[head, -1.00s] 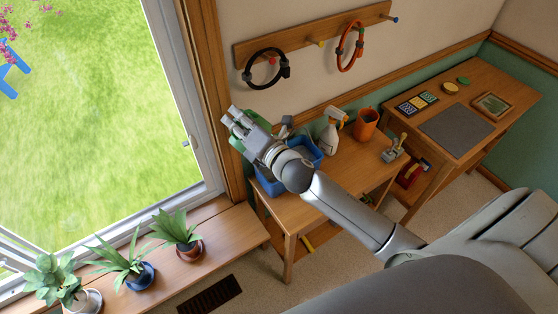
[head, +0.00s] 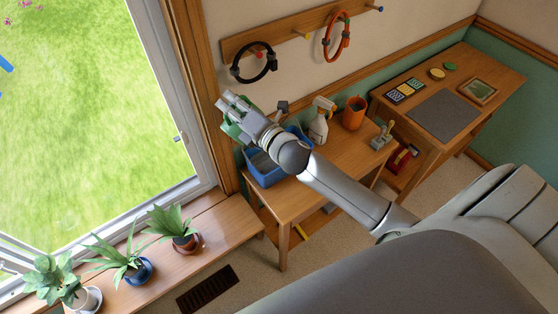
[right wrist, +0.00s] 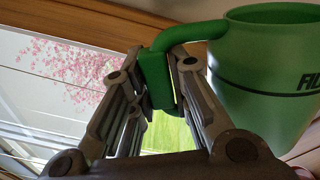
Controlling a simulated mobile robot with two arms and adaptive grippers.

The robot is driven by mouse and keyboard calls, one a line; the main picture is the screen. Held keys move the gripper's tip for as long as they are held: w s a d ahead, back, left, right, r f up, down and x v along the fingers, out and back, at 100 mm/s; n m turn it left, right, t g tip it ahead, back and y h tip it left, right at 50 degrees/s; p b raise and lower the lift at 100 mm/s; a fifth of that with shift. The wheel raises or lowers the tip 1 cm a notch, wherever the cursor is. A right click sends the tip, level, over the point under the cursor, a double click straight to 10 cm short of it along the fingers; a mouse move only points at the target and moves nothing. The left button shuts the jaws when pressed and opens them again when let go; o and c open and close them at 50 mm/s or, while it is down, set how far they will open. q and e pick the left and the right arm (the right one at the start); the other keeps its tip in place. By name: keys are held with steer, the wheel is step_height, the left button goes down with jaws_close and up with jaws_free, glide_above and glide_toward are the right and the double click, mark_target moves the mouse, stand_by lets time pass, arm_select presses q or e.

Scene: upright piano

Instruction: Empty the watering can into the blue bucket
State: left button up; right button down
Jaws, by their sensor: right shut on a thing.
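My right gripper (head: 233,104) is shut on the handle of the green watering can (head: 229,130), at the back left of the small wooden table. The can is mostly hidden behind the gripper in the head view. In the right wrist view, the can (right wrist: 265,80) shows large at the right, with dark lettering and its handle between the fingers (right wrist: 160,80). Its spout is not clear and I cannot tell its tilt. The blue bucket (head: 268,178) is on the table below my right wrist, partly covered by it. My left gripper is not in view.
A spray bottle (head: 320,122), an orange pot (head: 354,113) and a small grey tool (head: 382,137) stand right of the bucket. A peg rail (head: 290,38) with hanging loops is above. Potted plants (head: 175,228) line the windowsill at the left.

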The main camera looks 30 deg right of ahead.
steer(key=shift+d+r, duration=0.15)
steer(key=shift+w+d+r+m+p, duration=0.15)
steer(key=shift+d+r+m+p, duration=0.25)
steer(key=shift+d+r+p, duration=0.05)
steer(key=shift+d, duration=0.1)
steer(key=shift+w+d+r+m, duration=0.15)
steer(key=shift+d+r+m, duration=0.25)
steer(key=shift+d, duration=0.15)
steer(key=shift+d, duration=0.1)
stand_by(0.6)
steer(key=shift+w+d+r+m, duration=0.1)
steer(key=shift+d+r+m, duration=0.3)
steer(key=shift+d, duration=0.2)
